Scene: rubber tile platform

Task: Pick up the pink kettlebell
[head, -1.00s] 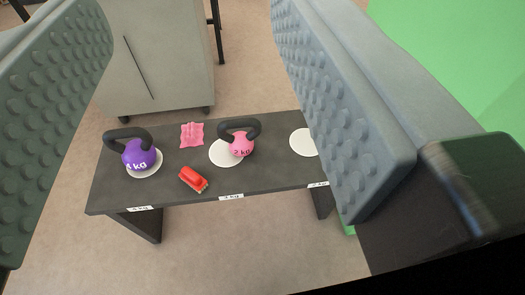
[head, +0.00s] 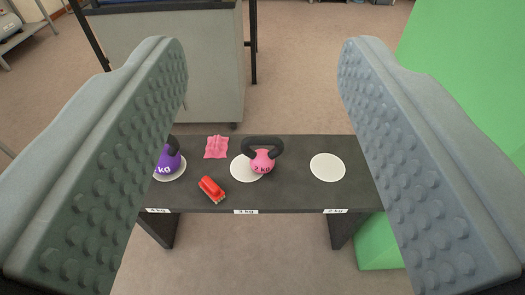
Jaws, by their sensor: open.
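The pink kettlebell (head: 262,163) has a black handle and a "2 kg" mark. It stands partly on the middle white disc (head: 240,170) of a low dark bench (head: 290,195), toward the disc's right side. My gripper (head: 263,75) is open and empty, with its two grey studded fingers wide apart at the left and right of the picture. The kettlebell shows between the fingers, farther off and below, touching neither.
A purple kettlebell (head: 169,162) stands on the left disc, partly hidden by the left finger. A pink cloth (head: 217,147) and a red brush (head: 211,189) lie on the bench. The right disc (head: 327,167) is empty. A grey cabinet (head: 170,70) stands behind; a green panel (head: 460,60) is at right.

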